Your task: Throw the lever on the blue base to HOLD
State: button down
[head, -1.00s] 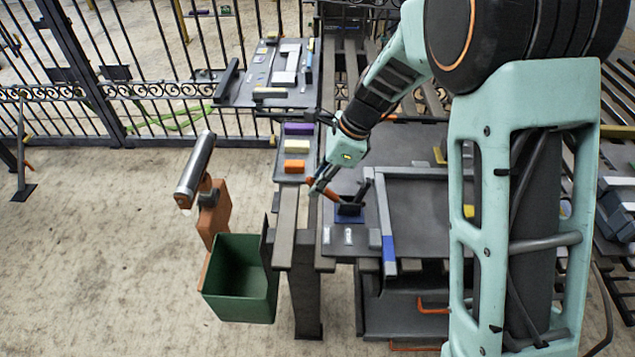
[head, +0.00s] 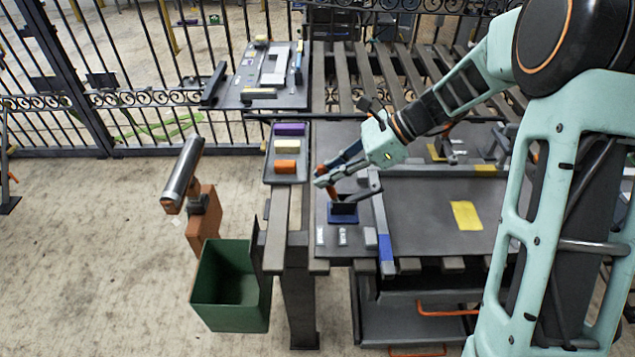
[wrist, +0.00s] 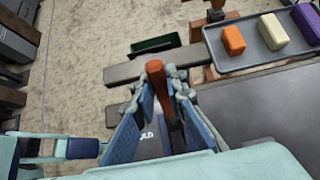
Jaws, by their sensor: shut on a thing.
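The blue base (head: 343,213) stands on the dark bench top near its left edge, with dark upright parts on it. Its lever has an orange handle (head: 320,172), raised and leaning left of the base in the head view. My gripper (head: 322,178) is shut on this handle. In the wrist view the handle (wrist: 155,72) stands up between the two blue finger pads of my gripper (wrist: 163,100). Part of a label ending in "OLD" (wrist: 147,138) shows beside the fingers. The lower lever is mostly hidden by the fingers.
A tray (head: 270,172) with purple, cream and orange blocks lies left of the lever. A green bin (head: 222,315) and an orange post (head: 203,218) stand off the bench. A grey bar with a blue end (head: 386,248) lies right of the base.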

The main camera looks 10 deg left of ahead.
jog(key=shift+w+d+r+g+y+b, duration=0.1)
jog(key=shift+w+d+g+y+b, duration=0.1)
jog(key=shift+d+y, duration=0.4)
jog(key=shift+w+d+r+g+y+b, duration=0.1)
jog(key=shift+d+y+b, duration=0.1)
jog(key=shift+d+y, duration=0.35)
jog(key=shift+w+d+g+y+b, duration=0.1)
jog(key=shift+d+y+b, duration=0.1)
jog(key=shift+d+y, duration=0.4)
jog(key=shift+a, duration=0.15)
jog(key=c, duration=1.9)
grip_release()
jog(key=shift+c, duration=0.2)
jog(key=v, duration=1.2)
jog(key=shift+f, duration=0.2)
